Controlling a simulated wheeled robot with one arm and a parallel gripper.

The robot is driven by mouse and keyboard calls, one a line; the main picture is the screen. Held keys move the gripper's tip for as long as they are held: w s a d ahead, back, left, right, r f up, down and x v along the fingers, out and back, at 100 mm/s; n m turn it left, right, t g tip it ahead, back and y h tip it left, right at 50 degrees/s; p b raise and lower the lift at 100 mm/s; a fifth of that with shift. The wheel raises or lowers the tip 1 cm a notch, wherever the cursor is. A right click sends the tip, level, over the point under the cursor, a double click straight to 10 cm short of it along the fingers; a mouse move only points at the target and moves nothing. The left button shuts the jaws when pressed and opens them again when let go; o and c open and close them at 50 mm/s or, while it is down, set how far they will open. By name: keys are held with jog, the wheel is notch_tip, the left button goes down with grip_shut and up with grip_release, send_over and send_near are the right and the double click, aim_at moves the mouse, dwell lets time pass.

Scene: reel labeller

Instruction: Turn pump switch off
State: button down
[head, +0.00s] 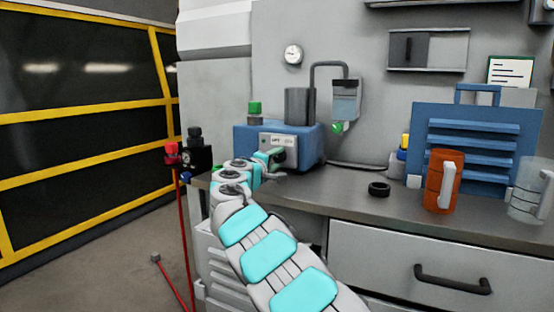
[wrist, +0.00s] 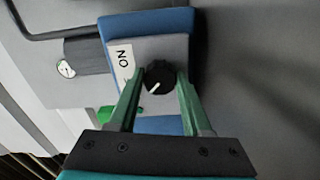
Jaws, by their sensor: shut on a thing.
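The pump (head: 308,140) is a blue box with a grey cylinder on top, standing on the grey counter against the wall. In the wrist view its grey front panel (wrist: 170,100) carries a black round knob (wrist: 158,76) with a white pointer line, beside a white label reading "ON". My gripper (wrist: 158,82) has its two green fingers on either side of the knob, shut on it. In the head view my gripper (head: 278,157) is at the pump's front, and it hides the knob there.
The counter (head: 350,205) holds a black ring (head: 379,189), an orange mug (head: 442,182), a clear jug (head: 527,190) and a blue slatted rack (head: 475,150). A red post (head: 183,240) stands left of the counter. A yellow-framed dark partition (head: 80,110) is further left.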

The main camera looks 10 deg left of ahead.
jog(key=shift+a, duration=0.1)
jog(key=shift+c, duration=1.7)
grip_release()
jog(key=shift+b+v, duration=0.85)
jog(key=shift+v, duration=3.05)
